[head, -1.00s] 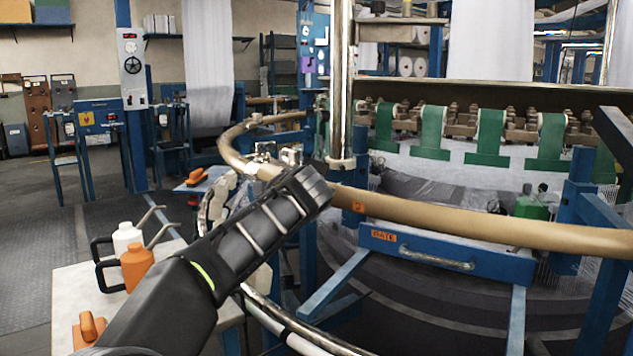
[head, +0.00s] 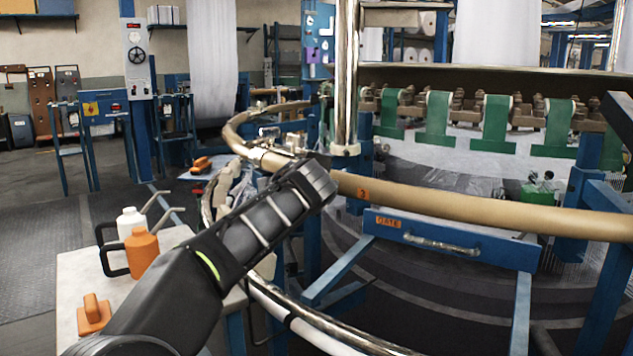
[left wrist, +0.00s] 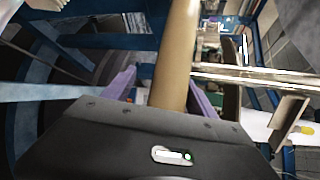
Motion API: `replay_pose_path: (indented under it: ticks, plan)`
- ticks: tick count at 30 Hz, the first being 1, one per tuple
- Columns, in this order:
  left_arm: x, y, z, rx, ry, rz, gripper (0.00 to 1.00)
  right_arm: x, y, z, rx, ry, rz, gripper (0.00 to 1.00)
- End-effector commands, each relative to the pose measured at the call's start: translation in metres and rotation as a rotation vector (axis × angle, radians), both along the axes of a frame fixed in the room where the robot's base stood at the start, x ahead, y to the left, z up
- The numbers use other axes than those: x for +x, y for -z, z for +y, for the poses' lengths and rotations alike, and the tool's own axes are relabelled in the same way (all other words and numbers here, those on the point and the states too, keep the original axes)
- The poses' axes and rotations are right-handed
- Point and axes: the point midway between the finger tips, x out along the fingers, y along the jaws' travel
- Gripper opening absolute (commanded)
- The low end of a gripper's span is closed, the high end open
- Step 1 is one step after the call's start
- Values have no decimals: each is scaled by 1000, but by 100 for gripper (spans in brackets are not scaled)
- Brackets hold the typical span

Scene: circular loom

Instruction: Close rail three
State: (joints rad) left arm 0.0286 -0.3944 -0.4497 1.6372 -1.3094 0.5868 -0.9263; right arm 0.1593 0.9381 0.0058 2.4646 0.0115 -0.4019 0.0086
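Rail three is a tan curved rail (head: 450,209) with an orange "3" tag (head: 363,194). It runs across the head view above a blue panel labelled GATE (head: 450,240) with a metal handle. My left gripper (head: 322,180) is at the rail just left of the tag; its fingers are hidden there. In the left wrist view, the purple fingers (left wrist: 163,84) stand apart, one on each side of the tan rail (left wrist: 176,50). A gap shows beside the left finger; contact at the right finger is unclear. My right gripper is out of view.
A chrome post (head: 345,80) stands just behind my left gripper. A side table (head: 75,270) at the left holds a white bottle (head: 131,224) and an orange oil can (head: 142,252). Blue frame posts (head: 580,210) stand at the right. Open floor lies at the far left.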

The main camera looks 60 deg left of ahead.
Motion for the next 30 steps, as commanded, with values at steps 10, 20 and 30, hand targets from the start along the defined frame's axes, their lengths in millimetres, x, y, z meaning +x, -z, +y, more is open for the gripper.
replay_pose_path:
  ticks: [10,20,30]
  plan:
    - [0,-3,-1,4,2,-3,65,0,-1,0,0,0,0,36]
    - [-17,-13,-25,4,1,-5,65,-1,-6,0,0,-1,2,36]
    - [-40,-23,-62,2,1,-2,65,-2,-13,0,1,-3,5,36]
